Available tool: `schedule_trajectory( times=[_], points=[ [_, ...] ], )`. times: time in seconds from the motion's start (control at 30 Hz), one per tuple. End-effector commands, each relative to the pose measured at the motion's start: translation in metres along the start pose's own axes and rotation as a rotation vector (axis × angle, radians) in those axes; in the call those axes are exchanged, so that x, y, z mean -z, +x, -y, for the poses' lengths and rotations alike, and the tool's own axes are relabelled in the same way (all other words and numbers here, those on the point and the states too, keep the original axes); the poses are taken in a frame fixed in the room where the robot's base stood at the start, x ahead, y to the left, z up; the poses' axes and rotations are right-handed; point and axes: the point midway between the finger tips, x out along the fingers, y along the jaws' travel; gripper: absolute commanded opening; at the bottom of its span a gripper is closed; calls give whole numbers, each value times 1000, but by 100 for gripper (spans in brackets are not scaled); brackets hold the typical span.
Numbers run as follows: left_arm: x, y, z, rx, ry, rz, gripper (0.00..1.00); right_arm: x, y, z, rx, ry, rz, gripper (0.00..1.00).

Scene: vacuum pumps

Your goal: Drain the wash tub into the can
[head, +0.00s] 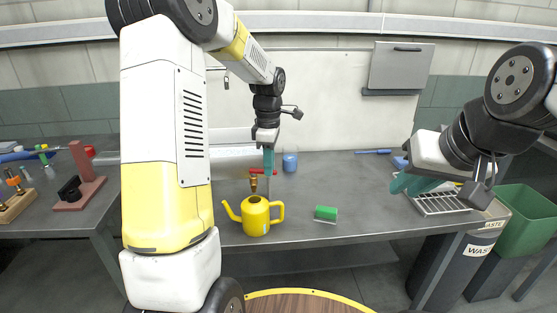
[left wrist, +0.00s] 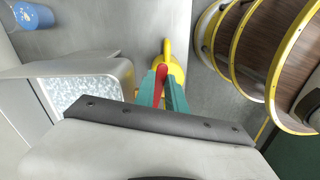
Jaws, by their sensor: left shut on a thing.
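The wash tub (head: 218,158) is a pale metal basin on the bench behind my left arm. In the left wrist view the tub (left wrist: 126,73) shows a whitish, speckled surface inside. A brass tap (head: 253,184) with a red lever (head: 257,171) is at its front. The yellow can (head: 256,216) stands upright below the tap; it also shows in the left wrist view (left wrist: 174,68). My left gripper (head: 268,168) is shut on the red lever, which shows between its teal fingers (left wrist: 164,90). My right gripper (head: 412,184) hangs above the rack, apart from these things; its jaw opening is unclear.
A green cylinder (head: 326,213) lies right of the can. A blue cup (head: 290,162) stands behind. A wire rack (head: 440,203) is at the bench's right end, with waste bins (head: 475,255) beyond. A dark red stand (head: 82,180) is at left. The bench right of the green cylinder is clear.

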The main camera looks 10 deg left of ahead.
Motion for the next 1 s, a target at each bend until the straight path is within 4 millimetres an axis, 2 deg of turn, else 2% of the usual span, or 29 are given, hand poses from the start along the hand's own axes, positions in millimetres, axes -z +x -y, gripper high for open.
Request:
schedule_trajectory(
  times=[0.37,0.63,0.93,0.97,1.0],
  points=[
    [0,-1,-2,-3,-14,0,0,0,0,0,0,0,0,21],
    [1,-1,-13,-3,-233,0,0,0,0,0,0,0,0,21],
    [2,-1,-14,-5,-261,1,0,0,0,0,0,0,0,21],
    [2,-1,-14,-5,-261,1,18,0,0,0,0,0,0,21],
    [2,-1,-14,-5,-261,1,25,0,0,0,0,0,0,21]
  ],
)
